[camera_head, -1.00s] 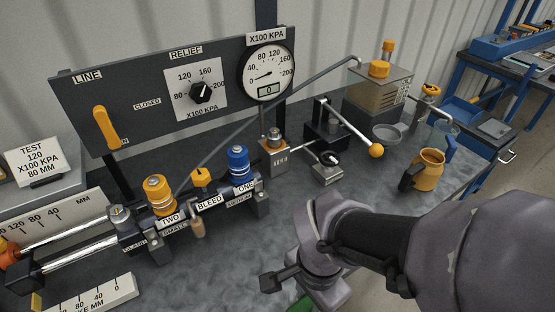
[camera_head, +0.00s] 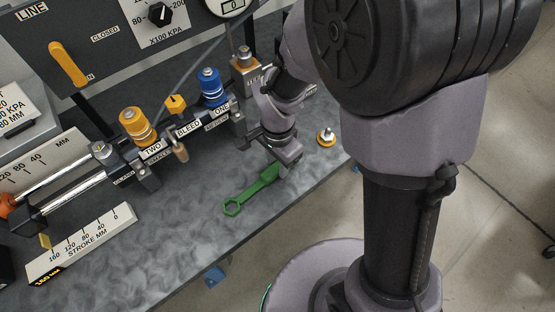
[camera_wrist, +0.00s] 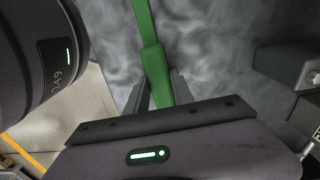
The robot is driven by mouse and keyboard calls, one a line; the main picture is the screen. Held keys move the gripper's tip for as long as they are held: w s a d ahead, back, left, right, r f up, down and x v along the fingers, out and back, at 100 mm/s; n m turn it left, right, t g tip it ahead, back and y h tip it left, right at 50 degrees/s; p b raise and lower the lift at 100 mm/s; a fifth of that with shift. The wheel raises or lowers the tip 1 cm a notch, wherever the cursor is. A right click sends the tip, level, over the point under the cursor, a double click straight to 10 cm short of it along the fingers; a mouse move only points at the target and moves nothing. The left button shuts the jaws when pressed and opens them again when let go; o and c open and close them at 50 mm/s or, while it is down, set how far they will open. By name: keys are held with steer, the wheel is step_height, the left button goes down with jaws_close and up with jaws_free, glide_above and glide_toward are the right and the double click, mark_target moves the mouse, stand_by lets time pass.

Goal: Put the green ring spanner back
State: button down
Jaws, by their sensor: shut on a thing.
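The green ring spanner (camera_head: 250,193) is over the grey bench, near its front edge. Its ring end points left and towards the front, away from my gripper. My gripper (camera_head: 280,166) is shut on the spanner's other end. In the wrist view the green shank (camera_wrist: 150,45) runs up out of the picture from between the two fingers (camera_wrist: 160,95). The held end is partly hidden by my gripper. I cannot tell whether the spanner touches the bench or is just above it.
The coupler block with an orange coupler (camera_head: 136,126) and a blue coupler (camera_head: 211,88) stands behind the spanner. A stroke scale (camera_head: 82,245) lies at left. A small orange-based part (camera_head: 326,138) is near the bench edge at right. Bare bench (camera_head: 165,230) lies left of the spanner.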

steer(key=c, duration=1.1)
jaws_free()
step_height(320, 180, up, 17)
steer(key=p, duration=0.8)
steer(key=s+d+r+n+t+y+b, duration=0.2)
steer(key=s+d+r+n+t, duration=0.3)
steer(key=s+r, duration=0.4)
steer(key=shift+s+d+r+n+t+b, duration=0.3)
steer(key=shift+s+d+n+t+b, duration=0.15)
steer(key=shift+s+d+b, duration=0.45)
